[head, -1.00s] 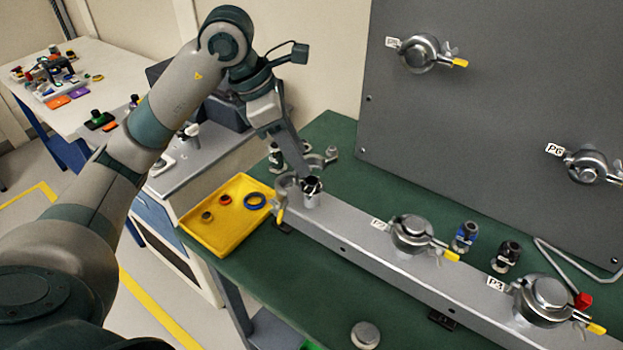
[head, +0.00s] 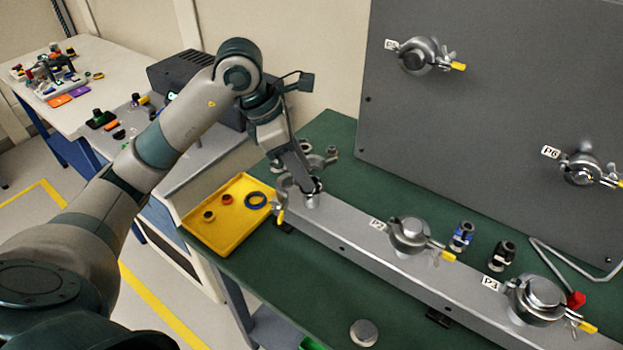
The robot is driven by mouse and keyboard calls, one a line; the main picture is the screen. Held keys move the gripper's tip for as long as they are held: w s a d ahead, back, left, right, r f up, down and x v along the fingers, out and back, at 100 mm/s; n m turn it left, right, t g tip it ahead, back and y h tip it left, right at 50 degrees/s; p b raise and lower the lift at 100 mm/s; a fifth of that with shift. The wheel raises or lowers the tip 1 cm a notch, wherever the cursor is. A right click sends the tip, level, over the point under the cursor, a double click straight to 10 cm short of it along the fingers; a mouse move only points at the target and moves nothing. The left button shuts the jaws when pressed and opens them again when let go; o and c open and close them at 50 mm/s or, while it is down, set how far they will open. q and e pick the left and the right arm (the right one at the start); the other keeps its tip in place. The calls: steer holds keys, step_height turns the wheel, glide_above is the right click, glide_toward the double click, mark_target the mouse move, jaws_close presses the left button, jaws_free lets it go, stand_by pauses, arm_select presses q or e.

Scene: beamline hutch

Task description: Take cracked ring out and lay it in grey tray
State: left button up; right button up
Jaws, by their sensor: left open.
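My left gripper (head: 313,187) is open, pointing down at the top of the open metal port (head: 311,202) at the left end of the grey rail. Its fingertips are at the port's mouth; I cannot tell whether they touch anything. The cracked ring cannot be made out; the gripper hides the mouth. A clamp with a yellow handle (head: 281,216) hangs at the rail's left end beside the port. No grey tray can be made out. My right gripper is not in view.
A yellow tray (head: 225,238) with blue, red and dark rings lies left of the rail. Clamped ports P2 (head: 409,231) and P3 (head: 540,293) stand along the rail. A grey upright panel (head: 500,90) rises behind. A round metal cap (head: 363,333) lies on the green bench in front.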

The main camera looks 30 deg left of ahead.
arm_select(q)
steer(key=shift+d+f, duration=0.2)
steer(key=shift+f, duration=0.25)
steer(key=shift+w+f, duration=0.15)
steer(key=shift+f, duration=0.15)
steer(key=shift+d+f, duration=0.1)
steer(key=shift+f, duration=0.05)
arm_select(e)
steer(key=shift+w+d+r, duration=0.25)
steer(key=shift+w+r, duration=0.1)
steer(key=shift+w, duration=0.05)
arm_select(q)
steer(key=c, duration=0.7)
steer(key=shift+c, duration=0.4)
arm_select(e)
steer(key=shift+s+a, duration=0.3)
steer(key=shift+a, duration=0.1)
